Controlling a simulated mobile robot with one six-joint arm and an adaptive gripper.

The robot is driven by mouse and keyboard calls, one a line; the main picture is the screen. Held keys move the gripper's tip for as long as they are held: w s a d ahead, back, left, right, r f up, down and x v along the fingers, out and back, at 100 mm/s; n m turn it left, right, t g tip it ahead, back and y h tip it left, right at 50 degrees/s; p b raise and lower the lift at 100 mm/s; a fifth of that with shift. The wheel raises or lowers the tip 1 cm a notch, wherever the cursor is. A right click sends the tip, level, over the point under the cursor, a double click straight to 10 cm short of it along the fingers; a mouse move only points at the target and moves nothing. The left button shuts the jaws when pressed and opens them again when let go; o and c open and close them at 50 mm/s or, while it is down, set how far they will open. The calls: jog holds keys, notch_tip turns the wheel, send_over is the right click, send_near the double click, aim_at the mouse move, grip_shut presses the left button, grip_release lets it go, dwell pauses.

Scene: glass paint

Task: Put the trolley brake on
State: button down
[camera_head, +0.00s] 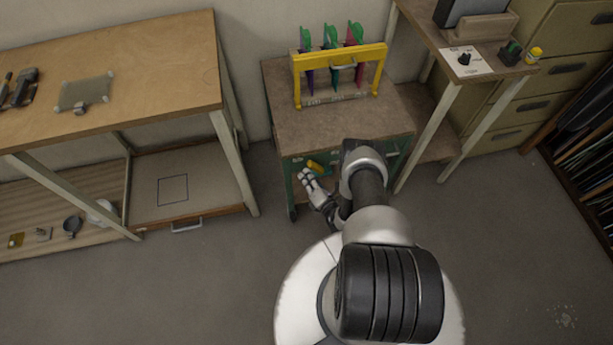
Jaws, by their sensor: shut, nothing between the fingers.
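The trolley (283,103) stands against the wall in the middle of the view, with a brown top and a dark green body. A small yellow lever-like part (315,166) shows on its front near the left side; it looks like the brake, but its exact position is hard to read. My gripper (306,176) is shut and empty, just in front of and below this yellow part. I cannot tell whether they touch. My arm hides the middle of the trolley's front. A dark caster shows at its lower left corner.
A yellow-framed rack (341,59) with several coloured tools stands on the trolley. A wooden workbench (150,60) stands at the left, with a lower shelf and drawer. A small table (425,32) and filing cabinet (560,55) stand at the right. Open floor (200,285) lies in front.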

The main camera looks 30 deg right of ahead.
aim_at(310, 168)
jog(key=shift+d+r+p, duration=0.2)
jog(key=shift+r+p, duration=0.2)
jog(key=shift+p, duration=0.05)
jog(key=shift+s+d+r+p, duration=0.15)
jog(key=shift+d+r+p, duration=0.25)
jog(key=shift+p, duration=0.2)
jog(key=shift+s+d+r+p, duration=0.15)
jog(key=shift+d+r+p, duration=0.35)
jog(key=shift+r+p, duration=0.1)
jog(key=shift+s+d+r+p, duration=0.2)
jog(key=shift+d+p, duration=0.1)
jog(key=shift+d, duration=0.3)
jog(key=shift+s+d+r+p, duration=0.15)
jog(key=shift+d+r+p, duration=0.1)
jog(key=shift+d, duration=0.4)
jog(key=shift+w, duration=0.1)
